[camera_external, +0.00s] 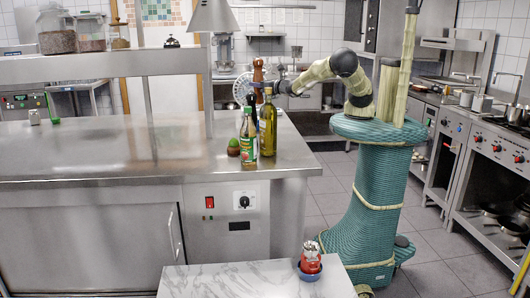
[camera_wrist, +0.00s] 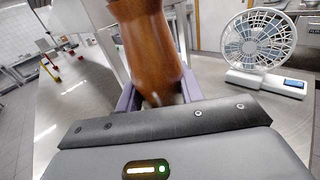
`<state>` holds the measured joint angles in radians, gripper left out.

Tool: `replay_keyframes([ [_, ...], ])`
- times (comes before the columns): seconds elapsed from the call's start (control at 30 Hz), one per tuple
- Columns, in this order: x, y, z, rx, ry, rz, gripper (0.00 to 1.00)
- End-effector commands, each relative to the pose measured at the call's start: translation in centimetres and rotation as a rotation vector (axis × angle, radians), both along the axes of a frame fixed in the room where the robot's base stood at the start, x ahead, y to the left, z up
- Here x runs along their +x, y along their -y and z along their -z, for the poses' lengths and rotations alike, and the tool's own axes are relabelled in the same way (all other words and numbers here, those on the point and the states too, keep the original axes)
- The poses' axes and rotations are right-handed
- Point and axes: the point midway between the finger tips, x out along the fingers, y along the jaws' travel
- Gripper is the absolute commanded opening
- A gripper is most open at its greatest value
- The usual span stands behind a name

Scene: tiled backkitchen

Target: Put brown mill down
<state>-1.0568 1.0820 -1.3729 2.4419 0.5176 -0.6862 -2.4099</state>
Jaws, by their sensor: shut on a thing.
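The brown mill (camera_wrist: 150,45) is a turned wooden body held between the two fingers of my gripper (camera_wrist: 155,95) in the wrist view. Its top is cut off by the frame edge. In the external view the brown mill (camera_external: 258,74) is upright at the right end of the steel counter (camera_external: 110,150), behind the bottles. My gripper (camera_external: 262,86) is shut on it there. The mill's lower end is hidden behind the bottles, so I cannot tell whether it touches the counter.
A tall oil bottle (camera_external: 268,125), a green-labelled bottle (camera_external: 248,135) and a small round green-and-brown item (camera_external: 234,147) stand at the counter's right end. A white fan (camera_wrist: 262,45) stands beside the mill. The counter's middle is clear. A marble table (camera_external: 255,280) is in front.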

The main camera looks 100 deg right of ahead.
Motion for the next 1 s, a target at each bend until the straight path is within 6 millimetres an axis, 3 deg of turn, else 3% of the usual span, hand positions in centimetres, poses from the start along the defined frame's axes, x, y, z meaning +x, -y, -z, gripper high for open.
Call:
replay_keyframes([
  [0.17,0.2,2.6,0.7,0.000,0.001,0.013,0.07],
  [0.57,-0.6,12.4,3.1,0.002,0.004,0.034,0.07],
  [1.0,-4.4,22.5,5.5,0.001,0.004,0.032,0.07],
])
